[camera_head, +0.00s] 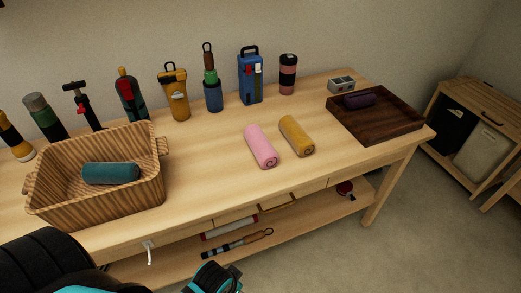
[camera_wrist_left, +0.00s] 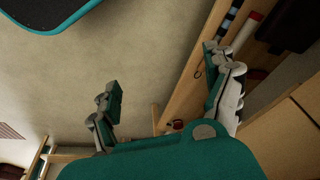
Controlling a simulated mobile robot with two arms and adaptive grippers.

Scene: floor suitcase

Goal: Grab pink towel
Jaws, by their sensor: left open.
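The pink towel (camera_head: 261,147) is rolled up and lies on the wooden workbench (camera_head: 210,180), near its middle. A mustard-yellow rolled towel (camera_head: 297,136) lies just to its right, with a small gap. My left gripper (camera_wrist_left: 165,85) is open and empty in the left wrist view, its fingers wide apart above the floor and beside the bench's lower shelf. The pink towel does not show in that view. Teal and black parts of mine show at the bottom of the head view, below the bench's front edge. My right gripper is not in view.
A wicker basket (camera_head: 100,202) holding a teal roll (camera_head: 111,173) stands at left. Several bottles and tools line the wall. A dark wooden tray (camera_head: 385,125) with a purple roll (camera_head: 360,100) is at right. The bench top in front of the pink towel is clear.

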